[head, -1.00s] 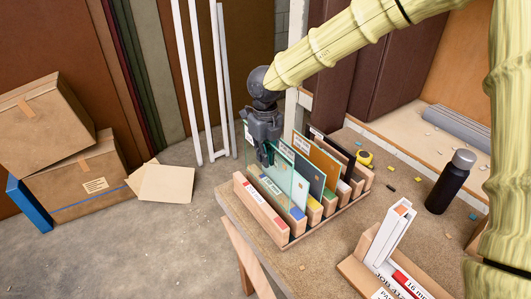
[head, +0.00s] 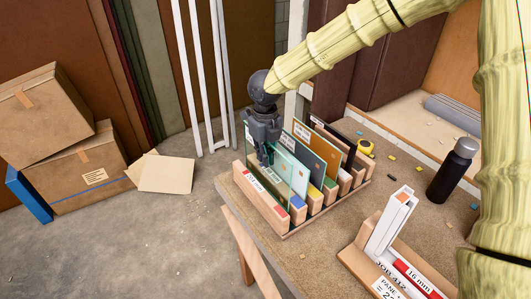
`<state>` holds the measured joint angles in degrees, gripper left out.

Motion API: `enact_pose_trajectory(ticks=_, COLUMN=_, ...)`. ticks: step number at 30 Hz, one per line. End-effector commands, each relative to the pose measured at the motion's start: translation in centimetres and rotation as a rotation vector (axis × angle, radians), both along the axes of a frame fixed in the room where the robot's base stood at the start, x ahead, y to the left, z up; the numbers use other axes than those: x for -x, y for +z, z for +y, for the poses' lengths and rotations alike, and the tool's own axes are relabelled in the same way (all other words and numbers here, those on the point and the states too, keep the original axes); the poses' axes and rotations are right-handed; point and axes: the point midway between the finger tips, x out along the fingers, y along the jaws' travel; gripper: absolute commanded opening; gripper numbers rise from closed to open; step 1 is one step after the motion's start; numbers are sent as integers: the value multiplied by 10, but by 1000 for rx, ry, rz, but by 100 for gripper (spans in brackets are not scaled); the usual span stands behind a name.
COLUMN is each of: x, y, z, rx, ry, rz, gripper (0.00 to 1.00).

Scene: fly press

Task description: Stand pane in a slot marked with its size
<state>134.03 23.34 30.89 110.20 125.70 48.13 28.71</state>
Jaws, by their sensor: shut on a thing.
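My gripper (head: 264,157) points down over the near left end of the wooden slotted rack (head: 258,205). It is shut on a clear glass pane (head: 285,190) with greenish edges. The pane is upright, with its lower edge down behind the front block, which has a white label and a red-marked end. It looks to be in the nearest slot, but its bottom edge is hidden. Other upright panes and boards, one pale blue, one grey (head: 312,166) and one black, stand in slots behind it. The block ends carry blue, yellow and other colours.
At the front right, a wooden stand (head: 363,262) holds a white profile, a red "16 mm" label and a partly cut-off "JOB" card (head: 386,288). A black bottle (head: 452,170) and yellow tape measure (head: 366,148) stand on the bench. Cardboard boxes (head: 88,178) lie left.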

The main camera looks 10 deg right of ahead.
Motion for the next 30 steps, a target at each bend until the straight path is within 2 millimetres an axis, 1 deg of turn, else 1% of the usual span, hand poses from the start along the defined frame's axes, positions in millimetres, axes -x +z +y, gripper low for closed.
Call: enact_pose_trajectory(ticks=30, x=0, y=-49, z=0, rx=0, ry=0, rz=-1, gripper=0)
